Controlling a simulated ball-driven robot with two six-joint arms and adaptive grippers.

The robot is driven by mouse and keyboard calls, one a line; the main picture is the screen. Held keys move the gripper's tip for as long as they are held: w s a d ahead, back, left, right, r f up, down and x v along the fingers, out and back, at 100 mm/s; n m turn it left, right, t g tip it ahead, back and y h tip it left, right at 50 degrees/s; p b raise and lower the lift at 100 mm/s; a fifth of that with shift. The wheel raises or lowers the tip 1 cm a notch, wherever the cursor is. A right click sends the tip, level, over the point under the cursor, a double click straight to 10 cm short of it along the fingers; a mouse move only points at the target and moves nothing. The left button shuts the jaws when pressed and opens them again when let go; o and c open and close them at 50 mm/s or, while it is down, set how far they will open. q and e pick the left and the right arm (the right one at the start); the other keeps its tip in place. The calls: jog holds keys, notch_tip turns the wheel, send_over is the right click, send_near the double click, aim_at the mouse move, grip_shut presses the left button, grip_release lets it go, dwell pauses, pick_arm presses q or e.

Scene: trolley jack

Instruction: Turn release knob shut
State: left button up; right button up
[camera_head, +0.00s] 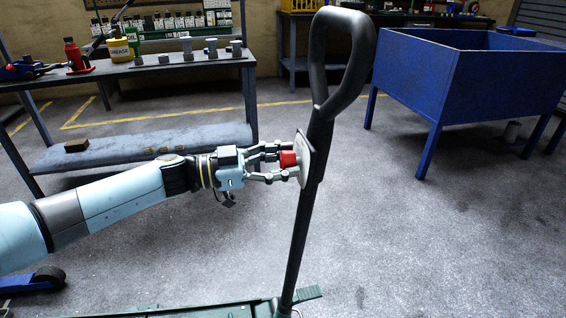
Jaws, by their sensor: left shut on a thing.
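The red release knob (288,159) sits on a pale plate (304,160) on the left side of the black jack handle (311,190). The handle stands nearly upright, leaning a little right toward its loop grip (345,60) at the top. My left gripper (286,161) comes in level from the left. Its fingers are shut on the red knob, one above and one below. The green jack body (210,311) shows at the bottom edge, mostly cut off. My right gripper is not in view.
A grey workbench (140,68) with bottles, a small blue jack and grey cups stands behind at the left. A blue bin on legs (480,85) stands at the back right. The grey floor (420,240) right of the handle is clear.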

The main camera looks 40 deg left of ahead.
pick_arm(q)
jog(key=m+b, duration=0.1)
jog(key=m, duration=0.4)
jog(key=shift+m+g, duration=0.3)
jog(key=shift+a+m+g+h+b, duration=0.1)
jog(key=shift+m+g+h+b, duration=0.15)
jog(key=shift+m, duration=0.95)
jog(key=shift+m+g+h+b, duration=0.15)
jog(key=shift+m+b, duration=0.2)
jog(key=shift+m, duration=0.85)
jog(key=o, duration=1.2)
jog(key=shift+s+a, duration=0.15)
jog(key=v, duration=1.1)
jog(key=shift+s+a+r, duration=0.15)
jog(key=shift+s, duration=0.1)
